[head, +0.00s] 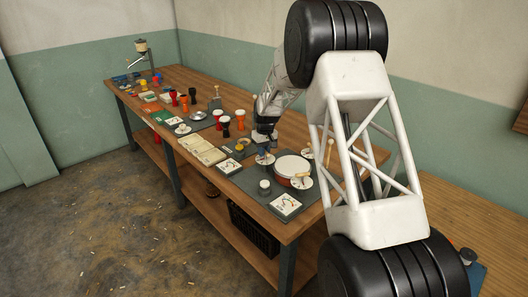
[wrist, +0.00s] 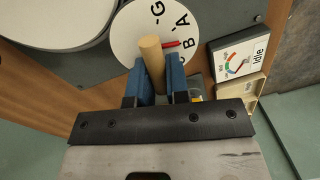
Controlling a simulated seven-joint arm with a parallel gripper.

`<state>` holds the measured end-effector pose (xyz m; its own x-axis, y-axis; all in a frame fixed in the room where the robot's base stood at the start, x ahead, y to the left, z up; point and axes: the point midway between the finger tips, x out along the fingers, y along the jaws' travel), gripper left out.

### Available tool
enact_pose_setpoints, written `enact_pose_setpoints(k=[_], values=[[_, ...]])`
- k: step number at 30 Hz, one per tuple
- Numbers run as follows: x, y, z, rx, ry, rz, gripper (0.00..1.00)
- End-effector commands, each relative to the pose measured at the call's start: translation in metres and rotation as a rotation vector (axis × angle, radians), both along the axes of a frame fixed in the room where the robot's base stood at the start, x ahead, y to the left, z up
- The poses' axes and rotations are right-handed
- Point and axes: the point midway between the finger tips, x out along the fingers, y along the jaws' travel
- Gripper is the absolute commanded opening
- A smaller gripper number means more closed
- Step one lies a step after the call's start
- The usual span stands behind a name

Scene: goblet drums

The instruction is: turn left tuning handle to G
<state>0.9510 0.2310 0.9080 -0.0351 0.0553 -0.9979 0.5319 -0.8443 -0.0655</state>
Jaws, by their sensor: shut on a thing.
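The left tuning handle is a tan wooden peg (wrist: 152,60) on a round white dial (wrist: 130,35) marked with the letters G, A and B. A red pointer (wrist: 171,44) at the peg's foot points toward B; G is farther round at the top. My gripper (wrist: 160,80) has its blue fingers on both sides of the peg and is shut on it. In the head view my gripper (head: 265,147) is over the left white dial (head: 265,160), and the peg there is mostly hidden. The right dial (head: 302,183) carries a wooden handle.
A white-topped drum (head: 291,166) stands on the grey mat between the dials. It also shows in the wrist view (wrist: 50,18). Another meter (head: 286,205) is at the mat's front. Small goblet drums (head: 225,126) stand behind.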

Motion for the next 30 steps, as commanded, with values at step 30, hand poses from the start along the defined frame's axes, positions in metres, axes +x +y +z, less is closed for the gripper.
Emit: enact_pose_setpoints(k=[30], values=[[-0.01, 0.006, 0.001, -0.001, 0.0, 0.913, 0.0]])
